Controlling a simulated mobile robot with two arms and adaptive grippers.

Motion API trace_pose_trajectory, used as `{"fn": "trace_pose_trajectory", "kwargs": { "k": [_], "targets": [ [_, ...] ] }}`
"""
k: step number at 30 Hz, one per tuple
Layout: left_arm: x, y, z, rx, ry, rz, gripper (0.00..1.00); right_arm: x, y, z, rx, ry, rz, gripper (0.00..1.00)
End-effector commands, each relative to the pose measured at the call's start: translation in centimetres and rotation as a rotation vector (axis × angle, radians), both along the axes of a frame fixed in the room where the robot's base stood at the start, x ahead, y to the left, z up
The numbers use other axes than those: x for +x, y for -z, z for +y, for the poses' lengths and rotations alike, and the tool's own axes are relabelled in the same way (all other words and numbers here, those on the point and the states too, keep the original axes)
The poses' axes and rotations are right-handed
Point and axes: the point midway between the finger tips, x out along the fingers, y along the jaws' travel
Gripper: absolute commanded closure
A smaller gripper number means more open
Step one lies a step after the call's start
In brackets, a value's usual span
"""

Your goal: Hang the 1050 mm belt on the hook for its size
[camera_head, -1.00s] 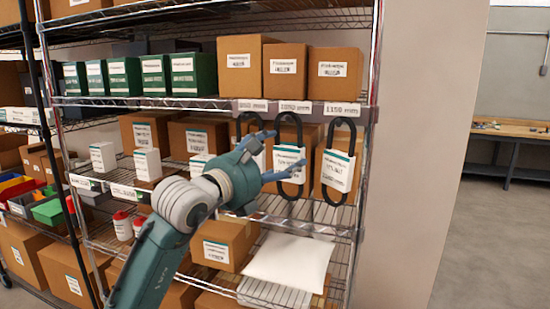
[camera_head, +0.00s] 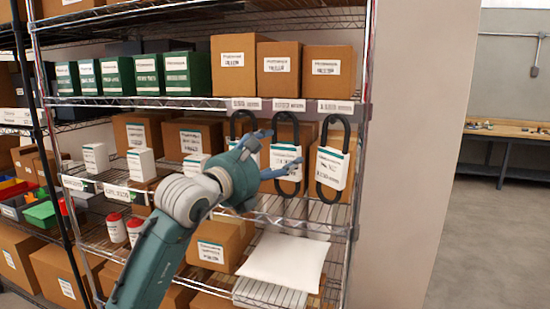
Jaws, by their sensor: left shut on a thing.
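Three black belts with white and green card sleeves show under the shelf edge: a left belt (camera_head: 235,124), a middle belt (camera_head: 287,119) and a right belt (camera_head: 333,190). Above them are three white size labels. The right label (camera_head: 336,107) seems to read 1150 mm; the left (camera_head: 246,104) and middle (camera_head: 289,105) ones are too blurred to read surely. My left gripper (camera_head: 284,149) overlaps the middle belt and its sleeve and is shut on a belt, apparently this one. It partly hides the left belt. The hooks are hard to make out. My right gripper is not in view.
The wire rack holds brown boxes (camera_head: 327,72) and green boxes (camera_head: 178,74) above the belts. A white packet (camera_head: 284,266) lies on the shelf below. A rack post (camera_head: 362,150) and a pale wall (camera_head: 415,150) stand close on the right.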

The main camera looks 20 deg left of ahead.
Motion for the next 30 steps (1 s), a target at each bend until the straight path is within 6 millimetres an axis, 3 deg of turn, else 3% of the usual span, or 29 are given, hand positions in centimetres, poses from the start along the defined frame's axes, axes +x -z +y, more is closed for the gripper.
{"fn": "trace_pose_trajectory", "kwargs": {
  "k": [6, 7, 10, 22, 30],
  "targets": [
    [0.1, 0.4, 0.0, 0.002, 0.0, 0.008, 0.54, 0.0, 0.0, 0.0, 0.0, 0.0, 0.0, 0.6],
    [0.1, 0.4, 0.0, 0.001, 0.0, 0.008, 0.22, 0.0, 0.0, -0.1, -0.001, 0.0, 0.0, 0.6],
    [0.1, 0.4, 0.0, 0.002, 0.0, 0.008, 0.02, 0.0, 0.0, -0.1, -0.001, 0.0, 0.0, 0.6],
    [-0.4, 0.3, 0.2, 0.001, -0.001, 0.005, 0.02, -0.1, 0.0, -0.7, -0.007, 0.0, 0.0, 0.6],
    [-5.1, 0.4, 1.6, 0.004, -0.002, 0.004, 0.02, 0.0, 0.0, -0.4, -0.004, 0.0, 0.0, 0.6]
  ]
}}
